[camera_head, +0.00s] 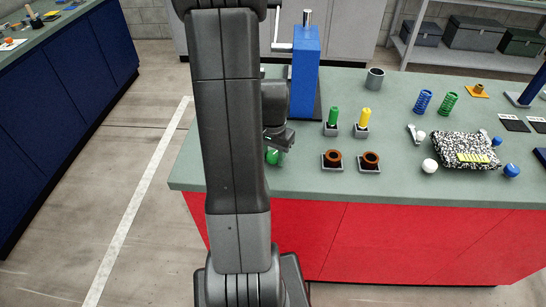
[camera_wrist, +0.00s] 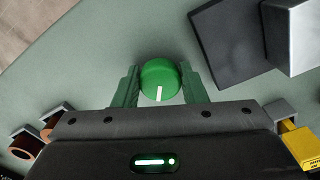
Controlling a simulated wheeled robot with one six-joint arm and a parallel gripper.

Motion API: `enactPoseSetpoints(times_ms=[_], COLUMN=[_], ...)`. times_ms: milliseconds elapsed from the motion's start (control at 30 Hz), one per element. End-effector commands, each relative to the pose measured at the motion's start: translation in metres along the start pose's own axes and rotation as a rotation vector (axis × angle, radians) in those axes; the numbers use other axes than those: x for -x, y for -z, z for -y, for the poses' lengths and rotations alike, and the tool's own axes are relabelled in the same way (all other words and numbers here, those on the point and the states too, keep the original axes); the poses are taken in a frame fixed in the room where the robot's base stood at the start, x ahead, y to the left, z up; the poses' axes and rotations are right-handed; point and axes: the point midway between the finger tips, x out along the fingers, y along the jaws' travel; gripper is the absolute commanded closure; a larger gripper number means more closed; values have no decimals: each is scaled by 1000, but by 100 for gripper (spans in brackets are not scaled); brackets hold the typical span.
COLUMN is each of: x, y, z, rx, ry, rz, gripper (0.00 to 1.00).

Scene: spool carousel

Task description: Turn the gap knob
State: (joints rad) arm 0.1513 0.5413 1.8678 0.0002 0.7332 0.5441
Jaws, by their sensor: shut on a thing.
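A round green knob (camera_wrist: 160,82) with a white pointer line shows in the middle of the wrist view. The line points toward my gripper's body, at the bottom of the picture. My gripper (camera_wrist: 160,78) has one green finger on each side of the knob and is shut on it. In the head view the green knob (camera_head: 273,157) sits low at the left part of the green bench top, partly hidden behind my arm. What the knob is mounted on is hidden.
A blue upright machine (camera_head: 305,72) stands behind my gripper. To the right are a green peg (camera_head: 334,116), a yellow peg (camera_head: 365,117) and two brown rings (camera_head: 333,160) in grey holders. A grey cup (camera_head: 375,79) and springs (camera_head: 447,103) stand farther off.

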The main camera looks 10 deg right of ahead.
Motion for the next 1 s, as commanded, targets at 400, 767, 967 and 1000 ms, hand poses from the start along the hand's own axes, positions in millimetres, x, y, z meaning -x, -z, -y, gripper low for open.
enactPoseSetpoints(times_ms=[400, 767, 967, 1000], x=[0, 1, 1, 1], y=[1, 1, 1, 1], z=[1, 1, 1, 1], rx=[-160, -174, -174, -174], ry=[1, 1, 2, 1], rz=[-3, -3, -3, -3], gripper=[85, 85, 46, 41])
